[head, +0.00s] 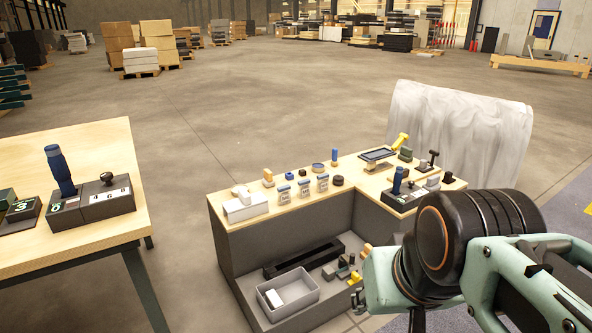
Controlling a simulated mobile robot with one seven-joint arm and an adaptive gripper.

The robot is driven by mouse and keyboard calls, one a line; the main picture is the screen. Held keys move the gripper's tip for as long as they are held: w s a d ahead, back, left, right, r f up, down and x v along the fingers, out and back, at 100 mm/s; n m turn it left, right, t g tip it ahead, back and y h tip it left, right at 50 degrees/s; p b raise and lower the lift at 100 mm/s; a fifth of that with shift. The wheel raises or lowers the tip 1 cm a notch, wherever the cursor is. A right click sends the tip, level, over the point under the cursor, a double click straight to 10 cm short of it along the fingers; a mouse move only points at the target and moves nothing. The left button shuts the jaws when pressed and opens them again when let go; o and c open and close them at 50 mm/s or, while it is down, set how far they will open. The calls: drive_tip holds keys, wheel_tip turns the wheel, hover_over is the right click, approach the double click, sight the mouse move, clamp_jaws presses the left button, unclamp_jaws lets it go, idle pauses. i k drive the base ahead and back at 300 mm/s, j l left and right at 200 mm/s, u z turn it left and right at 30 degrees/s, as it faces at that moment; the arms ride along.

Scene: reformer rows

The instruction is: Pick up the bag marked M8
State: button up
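Three small bags with blue-and-white labels stand in a row on the wooden top of the low workbench: a left bag (284,194), a middle bag (304,190) and a right bag (323,183). Their markings are too small to read, so I cannot tell which one is M8. They stand apart from each other near the bench's front edge. Links of my arm fill the lower right, in front of the bench's right end. I cannot make out my gripper's fingers in this view.
A white-grey block (246,208) stands left of the bags, and a dark round piece (338,180) right of them. Below is a shelf with a grey bin (311,292). A draped white sheet (460,125) stands behind. Another table (95,140) is at left, with open floor between.

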sight(305, 186)
drive_tip(key=i+l, duration=0.6)
drive_tip(key=i, duration=0.25)
